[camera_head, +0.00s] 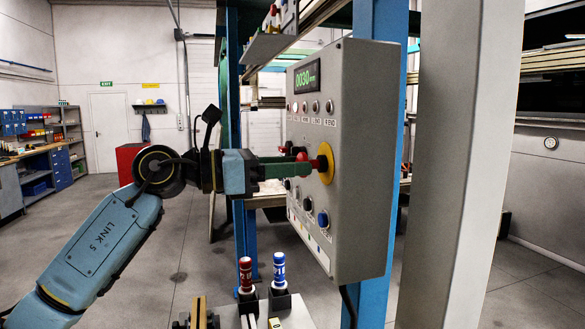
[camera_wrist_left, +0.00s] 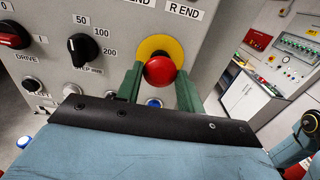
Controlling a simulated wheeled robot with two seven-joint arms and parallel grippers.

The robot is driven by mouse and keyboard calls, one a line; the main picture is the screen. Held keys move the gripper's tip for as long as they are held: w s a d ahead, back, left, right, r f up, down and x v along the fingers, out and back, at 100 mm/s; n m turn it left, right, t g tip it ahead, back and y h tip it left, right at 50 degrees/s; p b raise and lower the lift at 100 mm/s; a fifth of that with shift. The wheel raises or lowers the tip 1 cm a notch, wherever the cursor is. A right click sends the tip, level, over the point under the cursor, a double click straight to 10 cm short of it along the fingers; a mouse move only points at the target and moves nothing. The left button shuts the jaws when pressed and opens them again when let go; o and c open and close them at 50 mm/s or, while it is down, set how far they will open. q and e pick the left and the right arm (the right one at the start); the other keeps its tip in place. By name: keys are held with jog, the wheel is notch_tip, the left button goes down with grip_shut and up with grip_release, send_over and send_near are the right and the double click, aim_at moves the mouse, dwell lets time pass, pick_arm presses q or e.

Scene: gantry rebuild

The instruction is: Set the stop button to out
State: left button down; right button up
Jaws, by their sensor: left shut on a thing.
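The stop button is a red mushroom head (camera_head: 323,163) on a round yellow plate (camera_head: 328,170), on the front of the grey control box (camera_head: 352,120). In the left wrist view the red button (camera_wrist_left: 160,70) sits at the centre, with the yellow plate (camera_wrist_left: 153,44) behind it. My left gripper (camera_head: 312,164) reaches it from the left, its green fingers level. In the wrist view the fingers (camera_wrist_left: 160,80) stand on either side of the red head, shut on it. How far out the button stands cannot be told. My right gripper is not in view.
The box carries a lit display (camera_head: 307,77), several small buttons and a blue button (camera_head: 323,220). In the wrist view a black rotary knob (camera_wrist_left: 82,49) is left of the fingers. A red cylinder (camera_head: 245,273) and a blue one (camera_head: 279,268) stand below. A blue post (camera_head: 378,200) backs the box.

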pick_arm(q)
jog(key=c, duration=1.1)
grip_release()
jog(key=shift+a, duration=0.15)
jog(key=shift+c, duration=0.2)
jog(key=shift+o, duration=1.3)
jog(key=shift+s+a, duration=0.1)
jog(key=shift+a, duration=0.05)
jog(key=b+v, duration=0.3)
jog(key=v, duration=1)
